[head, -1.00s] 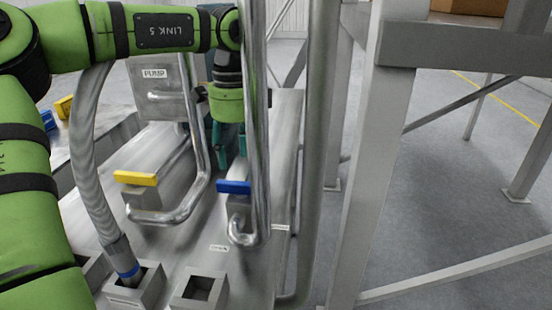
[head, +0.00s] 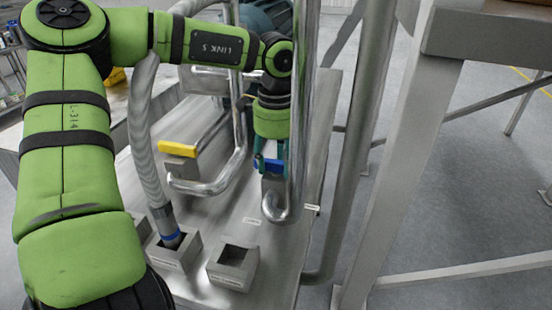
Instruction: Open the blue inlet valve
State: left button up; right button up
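The blue inlet valve handle (head: 272,167) sits on a small metal block beside a bent steel pipe, right of centre in the head view. My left gripper (head: 270,160) points down at it. Its two teal fingers stand apart, with the blue handle showing between and just below them. The fingers partly cover the handle, and a vertical steel pipe hides part of the right finger. I cannot tell whether they touch the handle. My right gripper is not in view.
A yellow valve handle (head: 178,148) sits on a similar block to the left. A grey hose (head: 148,150) ends in a square socket (head: 175,250); an empty socket (head: 233,265) is beside it. Vertical pipes and a grey steel frame (head: 410,150) stand close on the right.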

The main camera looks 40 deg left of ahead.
pick_arm(q)
jog(key=c, duration=0.7)
grip_shut()
jog(key=m+b, duration=0.2)
jog(key=b, duration=0.1)
jog(key=shift+a+f+m, duration=0.1)
jog(key=shift+f+m, duration=0.1)
jog(key=shift+m, duration=0.2)
jog(key=m+b, duration=0.2)
jog(key=m, duration=0.1)
jog(key=shift+b, duration=0.4)
jog(key=m+b, duration=0.1)
jog(key=m, duration=0.2)
jog(key=shift+a+r, duration=0.15)
jog(key=m, duration=0.5)
jog(key=shift+w+m+b, duration=0.1)
jog(key=shift+m+b, duration=0.2)
jog(key=shift+b, duration=0.05)
jog(key=shift+a+r+m, duration=0.1)
jog(key=shift+m, duration=1.5)
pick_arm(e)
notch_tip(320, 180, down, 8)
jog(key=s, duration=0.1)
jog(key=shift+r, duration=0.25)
pick_arm(q)
jog(key=shift+w+m, duration=0.1)
jog(key=shift+m, duration=0.2)
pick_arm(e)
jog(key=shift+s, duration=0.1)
